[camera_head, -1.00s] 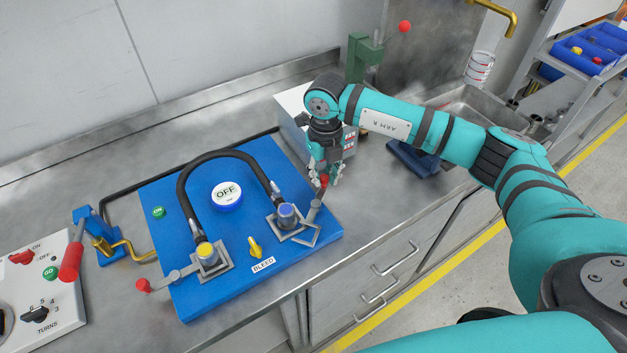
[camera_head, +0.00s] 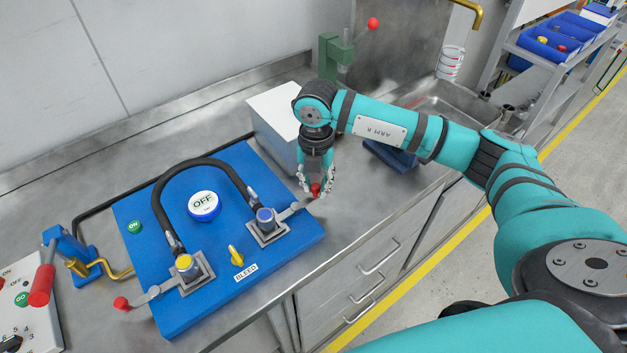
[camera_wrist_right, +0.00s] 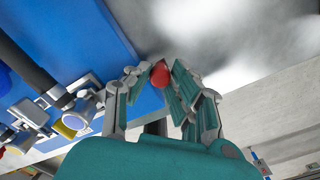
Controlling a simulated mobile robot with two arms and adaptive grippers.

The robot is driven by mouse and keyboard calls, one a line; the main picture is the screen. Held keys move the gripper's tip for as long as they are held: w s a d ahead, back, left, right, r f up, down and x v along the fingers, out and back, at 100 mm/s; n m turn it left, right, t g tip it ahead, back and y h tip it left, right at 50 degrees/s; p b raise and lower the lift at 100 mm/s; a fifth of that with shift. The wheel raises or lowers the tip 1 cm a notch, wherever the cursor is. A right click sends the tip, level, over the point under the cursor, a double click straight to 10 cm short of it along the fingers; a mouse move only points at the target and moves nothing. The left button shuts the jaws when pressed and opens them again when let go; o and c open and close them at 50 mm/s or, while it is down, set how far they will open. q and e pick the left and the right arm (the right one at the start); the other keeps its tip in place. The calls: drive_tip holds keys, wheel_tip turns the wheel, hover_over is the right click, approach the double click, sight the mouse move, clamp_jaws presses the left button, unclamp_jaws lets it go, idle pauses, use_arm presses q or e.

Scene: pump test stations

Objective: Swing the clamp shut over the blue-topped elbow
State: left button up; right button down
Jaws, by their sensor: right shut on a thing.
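The blue-topped elbow (camera_head: 265,216) stands on the blue board at the hose's right end. Its clamp (camera_head: 293,211) lies around the elbow's base, with its arm pointing right past the board's edge. The grey frame looks lined up with the elbow's square base, but I cannot tell if it is fully seated. My right gripper (camera_head: 316,190) is shut on the clamp's red knob (camera_head: 315,188). In the right wrist view the red knob (camera_wrist_right: 161,74) sits between the fingertips of my right gripper (camera_wrist_right: 160,80). My left gripper is not in view.
The yellow-topped elbow (camera_head: 186,265) has a similar clamp with a red knob (camera_head: 121,303). A yellow bleed handle (camera_head: 235,255) is nearby. A white box (camera_head: 280,120) stands behind my gripper.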

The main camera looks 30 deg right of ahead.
idle(0.5)
drive_tip(key=c, duration=1.2)
unclamp_jaws()
drive_tip(key=shift+s, duration=0.15)
drive_tip(key=shift+o, duration=0.2)
drive_tip(key=shift+r, duration=0.2)
wheel_tip(320, 180, up, 12)
drive_tip(key=shift+f, duration=0.15)
drive_tip(key=shift+f, duration=0.1)
